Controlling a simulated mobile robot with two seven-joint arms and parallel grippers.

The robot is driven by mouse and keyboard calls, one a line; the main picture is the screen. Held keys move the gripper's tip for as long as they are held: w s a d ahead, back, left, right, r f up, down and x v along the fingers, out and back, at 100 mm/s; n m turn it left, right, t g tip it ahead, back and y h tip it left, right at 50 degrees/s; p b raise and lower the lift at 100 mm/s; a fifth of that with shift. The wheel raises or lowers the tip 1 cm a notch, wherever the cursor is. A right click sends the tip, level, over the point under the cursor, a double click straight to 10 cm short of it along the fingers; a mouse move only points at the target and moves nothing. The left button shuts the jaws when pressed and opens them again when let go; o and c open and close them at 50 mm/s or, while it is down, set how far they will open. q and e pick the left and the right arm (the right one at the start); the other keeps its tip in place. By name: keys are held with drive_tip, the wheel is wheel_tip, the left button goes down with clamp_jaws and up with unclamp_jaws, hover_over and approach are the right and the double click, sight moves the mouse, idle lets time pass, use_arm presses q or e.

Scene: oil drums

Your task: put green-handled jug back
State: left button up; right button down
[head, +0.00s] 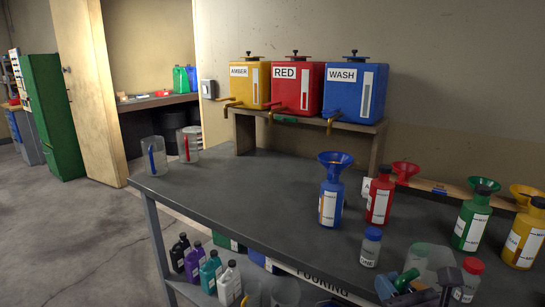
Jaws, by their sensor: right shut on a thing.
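The green-handled jug (432,256) is a clear jug at the bottom right of the head view. Its green handle (406,278) is in my right gripper (410,291), which is shut on it. The jug is over the front part of the bench; I cannot tell whether its base touches anything. A clear jug with a blue handle (152,158) and one with a red handle (188,147) stand at the bench's far left end. My left gripper is not in view.
Amber (250,85), red (297,88) and wash (355,92) drums stand on a raised shelf (300,124). A blue bottle with a funnel (331,195), a red bottle (380,200) and other bottles crowd the right. The bench's left middle (240,190) is clear.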

wheel_tip(320, 180, down, 8)
drive_tip(key=s+m+h, duration=0.2)
drive_tip(key=h, duration=0.1)
drive_tip(key=shift+s+r+h, duration=0.15)
drive_tip(key=shift+s+h, duration=0.2)
drive_tip(key=shift+h, duration=0.05)
drive_tip(key=shift+a, duration=0.15)
